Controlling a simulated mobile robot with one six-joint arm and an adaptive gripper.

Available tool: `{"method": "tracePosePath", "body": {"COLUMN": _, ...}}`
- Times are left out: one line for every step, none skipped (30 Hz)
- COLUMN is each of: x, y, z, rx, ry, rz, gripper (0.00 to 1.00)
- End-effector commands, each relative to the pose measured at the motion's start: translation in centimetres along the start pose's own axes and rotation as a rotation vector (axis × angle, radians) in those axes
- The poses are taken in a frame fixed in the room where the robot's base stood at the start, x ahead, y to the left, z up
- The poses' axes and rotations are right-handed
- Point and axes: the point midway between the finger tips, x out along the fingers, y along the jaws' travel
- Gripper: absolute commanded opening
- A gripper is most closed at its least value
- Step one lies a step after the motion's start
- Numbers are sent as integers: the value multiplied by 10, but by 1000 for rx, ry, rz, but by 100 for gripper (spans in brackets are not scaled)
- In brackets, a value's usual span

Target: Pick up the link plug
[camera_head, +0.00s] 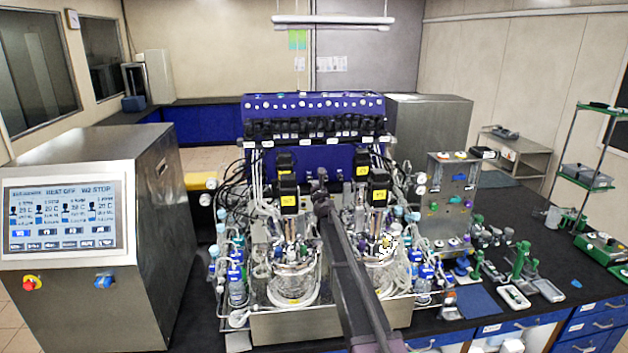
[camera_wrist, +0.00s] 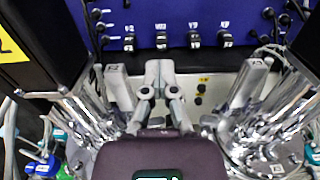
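I cannot pick out the link plug with certainty in either view. My gripper (camera_wrist: 159,66) reaches up the middle of the wrist view. Its two pale fingers lie close together at the tips, with nothing visible held between them. Ahead of it is the blue control panel (camera_wrist: 180,12) with a row of dark, labelled knobs or connectors. In the head view my arm extends from the bottom to between the two glass bioreactors, the left one (camera_head: 292,284) and the right one (camera_head: 388,275). There my gripper is small and hard to make out.
Metal tubes and hoses crowd both sides of my gripper. Black motor units with yellow labels (camera_head: 289,200) stand on the vessels. A touchscreen cabinet (camera_head: 65,217) is at left. Small blue-capped bottles (camera_head: 236,290) flank the vessels. Tools and green stands (camera_head: 520,258) lie on the right bench.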

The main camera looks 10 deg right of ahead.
Motion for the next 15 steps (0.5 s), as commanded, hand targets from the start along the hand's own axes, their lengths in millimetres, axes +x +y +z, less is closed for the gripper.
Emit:
{"method": "tracePosePath", "body": {"x": -9, "y": 0, "z": 0, "rx": 1, "ry": 0, "rz": 0, "gripper": 0}}
{"method": "tracePosePath", "body": {"x": -12, "y": 0, "z": 0, "rx": 1, "ry": 0, "rz": 0, "gripper": 0}}
{"method": "tracePosePath", "body": {"x": -15, "y": 0, "z": 0, "rx": 1, "ry": 0, "rz": 0, "gripper": 0}}
{"method": "tracePosePath", "body": {"x": -17, "y": 0, "z": 0, "rx": 0, "ry": 0, "rz": 0, "gripper": 0}}
{"method": "tracePosePath", "body": {"x": -19, "y": 0, "z": 0, "rx": 0, "ry": 0, "rz": 0, "gripper": 0}}
{"method": "tracePosePath", "body": {"x": -21, "y": 0, "z": 0, "rx": 0, "ry": 0, "rz": 0, "gripper": 0}}
{"method": "tracePosePath", "body": {"x": -22, "y": 0, "z": 0, "rx": 0, "ry": 0, "rz": 0, "gripper": 0}}
{"method": "tracePosePath", "body": {"x": -23, "y": 0, "z": 0, "rx": 0, "ry": 0, "rz": 0, "gripper": 0}}
{"method": "tracePosePath", "body": {"x": -24, "y": 0, "z": 0, "rx": 1, "ry": 0, "rz": 0, "gripper": 0}}
{"method": "tracePosePath", "body": {"x": -24, "y": 0, "z": 0, "rx": 1, "ry": 0, "rz": 0, "gripper": 0}}
{"method": "tracePosePath", "body": {"x": -24, "y": 0, "z": 0, "rx": 1, "ry": 0, "rz": 0, "gripper": 0}}
{"method": "tracePosePath", "body": {"x": -24, "y": 0, "z": 0, "rx": 1, "ry": 0, "rz": 0, "gripper": 0}}
{"method": "tracePosePath", "body": {"x": -24, "y": 0, "z": 0, "rx": 1, "ry": 0, "rz": 0, "gripper": 0}}
{"method": "tracePosePath", "body": {"x": -24, "y": 0, "z": 0, "rx": 1, "ry": 0, "rz": 0, "gripper": 0}}
{"method": "tracePosePath", "body": {"x": -24, "y": 0, "z": 0, "rx": 1, "ry": 0, "rz": 0, "gripper": 0}}
